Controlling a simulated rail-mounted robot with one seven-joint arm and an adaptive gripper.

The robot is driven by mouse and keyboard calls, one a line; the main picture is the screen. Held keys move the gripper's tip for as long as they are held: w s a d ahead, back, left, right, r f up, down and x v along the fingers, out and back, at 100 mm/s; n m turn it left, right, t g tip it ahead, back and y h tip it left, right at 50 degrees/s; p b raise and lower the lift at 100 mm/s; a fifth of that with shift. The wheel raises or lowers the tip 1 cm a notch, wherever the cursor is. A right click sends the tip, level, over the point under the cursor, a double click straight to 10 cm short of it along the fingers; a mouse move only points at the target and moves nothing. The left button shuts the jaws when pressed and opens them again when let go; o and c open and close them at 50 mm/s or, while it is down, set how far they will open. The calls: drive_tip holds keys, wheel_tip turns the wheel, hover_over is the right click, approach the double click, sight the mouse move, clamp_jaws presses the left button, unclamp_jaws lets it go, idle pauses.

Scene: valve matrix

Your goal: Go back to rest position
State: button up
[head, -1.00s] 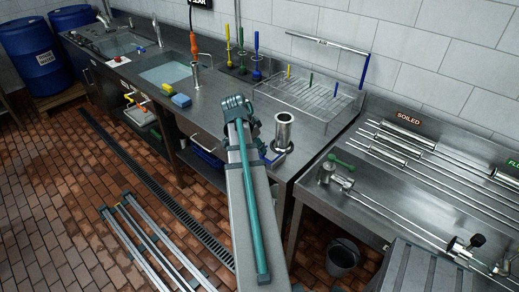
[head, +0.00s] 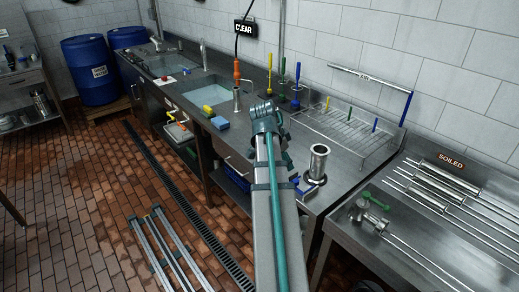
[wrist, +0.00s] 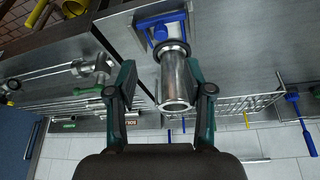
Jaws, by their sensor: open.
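My gripper (wrist: 160,70) is open in the wrist view, its two dark green fingers spread apart with nothing held. A steel cylinder with a flange (wrist: 176,82) shows in the gap between the fingers in that view. In the head view the same cylinder (head: 318,163) stands upright on the steel counter, to the right of my arm's end and apart from it. The fingers are mostly hidden behind my own wrist in the head view.
A wire rack (head: 345,135) stands behind the cylinder on the counter (head: 240,145). Two sinks hold water, with a yellow sponge (head: 208,111) and a blue sponge (head: 219,123) nearby. A soiled bench (head: 400,225) with long tools is at right. Brick floor (head: 90,215) is open at left.

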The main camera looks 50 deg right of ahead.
drive_tip(key=w+a+f+n+t+y, duration=0.1)
drive_tip(key=w+a+f+n, duration=0.3)
drive_tip(key=f, duration=0.4)
drive_tip(key=w+a+f+n+t, duration=0.1)
drive_tip(key=w+a+f+n, duration=0.1)
drive_tip(key=a+f+n, duration=0.35)
drive_tip(key=s+a+f+n+g+y+b, duration=0.1)
drive_tip(key=a+f+n, duration=0.2)
drive_tip(key=a+f, duration=0.55)
drive_tip(key=a+f+n+y, duration=0.1)
drive_tip(key=a+f+n, duration=0.3)
drive_tip(key=f, duration=0.7)
drive_tip(key=s+a+f+n+g+y, duration=0.1)
drive_tip(key=s+a+f, duration=0.4)
drive_tip(key=a+f, duration=0.15)
drive_tip(key=s+a+f+n+g+y, duration=0.1)
drive_tip(key=s+a+f+n+g, duration=0.1)
drive_tip(key=s+a+f, duration=0.35)
drive_tip(key=s+a+f+n+g, duration=0.1)
drive_tip(key=s+a+f, duration=0.3)
drive_tip(key=s+a, duration=0.2)
drive_tip(key=s+a+f+n+g+b, duration=0.1)
drive_tip(key=s+a+f, duration=0.3)
drive_tip(key=s, duration=0.5)
drive_tip(key=shift+a+f+n+g+h+b, duration=0.2)
drive_tip(key=shift+a+n+g+h+b, duration=0.3)
drive_tip(key=shift+a, duration=0.55)
